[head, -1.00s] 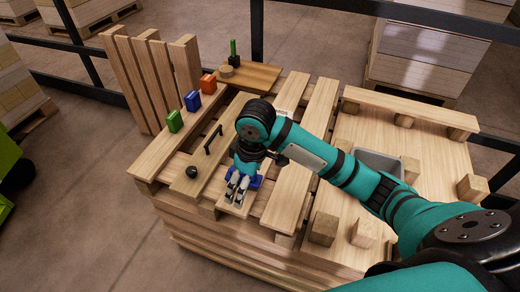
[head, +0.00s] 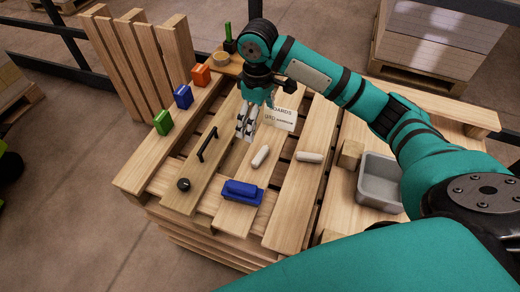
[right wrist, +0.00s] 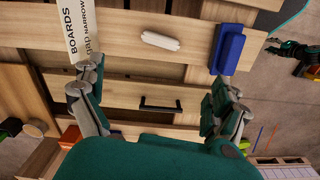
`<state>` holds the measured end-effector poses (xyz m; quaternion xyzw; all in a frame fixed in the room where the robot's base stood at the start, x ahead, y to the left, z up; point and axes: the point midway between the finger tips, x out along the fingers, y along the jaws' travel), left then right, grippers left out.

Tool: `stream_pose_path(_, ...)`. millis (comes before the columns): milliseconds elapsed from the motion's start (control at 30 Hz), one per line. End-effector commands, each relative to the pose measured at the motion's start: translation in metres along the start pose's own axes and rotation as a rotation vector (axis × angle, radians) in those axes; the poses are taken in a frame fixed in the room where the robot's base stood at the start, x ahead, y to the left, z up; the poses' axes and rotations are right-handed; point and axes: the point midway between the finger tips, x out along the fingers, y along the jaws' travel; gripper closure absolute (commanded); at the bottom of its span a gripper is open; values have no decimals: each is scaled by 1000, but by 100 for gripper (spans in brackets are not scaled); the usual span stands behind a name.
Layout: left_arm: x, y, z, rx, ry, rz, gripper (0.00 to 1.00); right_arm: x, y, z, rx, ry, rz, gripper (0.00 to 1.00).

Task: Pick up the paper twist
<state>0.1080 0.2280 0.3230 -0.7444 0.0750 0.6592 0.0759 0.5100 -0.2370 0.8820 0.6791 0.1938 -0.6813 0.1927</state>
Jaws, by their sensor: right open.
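Two short white rolls lie on the pallet boards in the head view: one (head: 261,156) near my right gripper, one (head: 309,157) farther right. Either could be the paper twist; I cannot tell which. One white roll (right wrist: 160,41) shows in the right wrist view, beyond the fingertips. My right gripper (head: 246,128) is open and empty above the boards, just up and left of the nearer roll. Its spread fingers (right wrist: 158,92) show in the wrist view, apart from the roll. A dark and teal part (right wrist: 292,50) at the wrist view's right may be my left gripper.
A blue block (head: 242,192) lies at the board's near end. A black handle (head: 208,144) and black knob (head: 184,184) are to the left. A printed card (head: 281,119) lies behind the rolls. A grey tray (head: 382,180) sits right. Green, blue and orange blocks line the left board.

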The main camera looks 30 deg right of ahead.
Motion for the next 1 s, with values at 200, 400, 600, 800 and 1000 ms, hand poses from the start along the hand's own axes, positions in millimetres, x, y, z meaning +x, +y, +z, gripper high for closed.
stream_pose_path(200, 2, -2, 36, 2, -52, -2, 60, 51, 0, 1, 1, -4, -1, 0)
stream_pose_path(400, 4, -3, 41, 2, -59, -3, 60, 88, 0, 0, 2, -2, -1, 0)
stream_pose_path(600, 6, -6, 21, 2, -30, -7, 60, 102, 0, 0, 0, 0, 0, 0)
stream_pose_path(800, 7, -5, 12, 1, -13, -6, 60, 127, 2, -1, 1, -3, -1, 0)
stream_pose_path(1000, 8, -1, 18, 0, -24, -1, 60, 151, 3, -1, -1, 0, 0, 0)
